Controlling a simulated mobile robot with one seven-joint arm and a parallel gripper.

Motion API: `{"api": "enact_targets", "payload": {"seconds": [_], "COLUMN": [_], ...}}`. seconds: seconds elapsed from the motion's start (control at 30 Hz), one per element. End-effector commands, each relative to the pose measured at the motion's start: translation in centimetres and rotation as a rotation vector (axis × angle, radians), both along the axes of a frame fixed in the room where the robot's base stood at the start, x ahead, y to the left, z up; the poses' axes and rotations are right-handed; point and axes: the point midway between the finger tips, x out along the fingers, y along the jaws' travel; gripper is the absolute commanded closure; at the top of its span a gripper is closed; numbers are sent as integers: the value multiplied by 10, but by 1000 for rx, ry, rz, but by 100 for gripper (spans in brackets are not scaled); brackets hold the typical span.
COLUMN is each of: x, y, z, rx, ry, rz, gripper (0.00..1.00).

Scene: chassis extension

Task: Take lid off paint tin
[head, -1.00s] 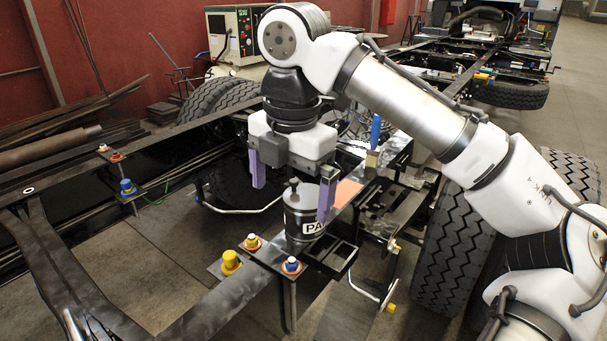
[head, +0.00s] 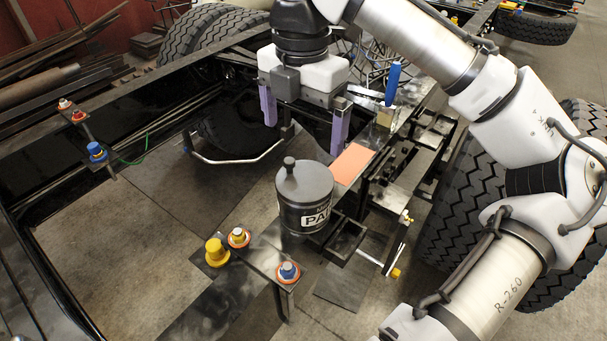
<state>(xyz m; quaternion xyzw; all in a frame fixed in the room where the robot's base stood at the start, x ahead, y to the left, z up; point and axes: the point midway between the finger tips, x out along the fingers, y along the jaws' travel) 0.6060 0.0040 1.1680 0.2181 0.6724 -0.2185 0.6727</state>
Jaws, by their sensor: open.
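The paint tin (head: 302,217) is a dark grey can with a white label reading "PA…". It stands upright on the chassis frame near the middle of the head view. Its grey lid (head: 312,181) is on top, with a dark knob (head: 289,163) standing up from it. My gripper (head: 304,137) points down with its two purple fingers wide apart and nothing between them. In the picture it is above the tin and clear of the knob; its exact distance in depth is hard to tell.
An orange-pink plate (head: 351,164) lies just right of the tin. A brush with a blue handle (head: 392,84) stands behind it. Yellow, orange-white and blue-capped fittings (head: 217,252) stand in front. A big tyre (head: 470,220) is at right. Open floor (head: 110,230) shows at left.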

Motion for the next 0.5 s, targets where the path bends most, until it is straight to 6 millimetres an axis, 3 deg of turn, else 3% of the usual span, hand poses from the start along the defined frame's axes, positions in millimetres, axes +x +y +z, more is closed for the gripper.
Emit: {"api": "enact_targets", "payload": {"seconds": [0.2,0.5], "x": [0,1], "y": [-1,-3], "z": [-36,-59], "rx": [-1,-2], "ry": [1,1], "rz": [-2,-2], "gripper": [0,0]}}
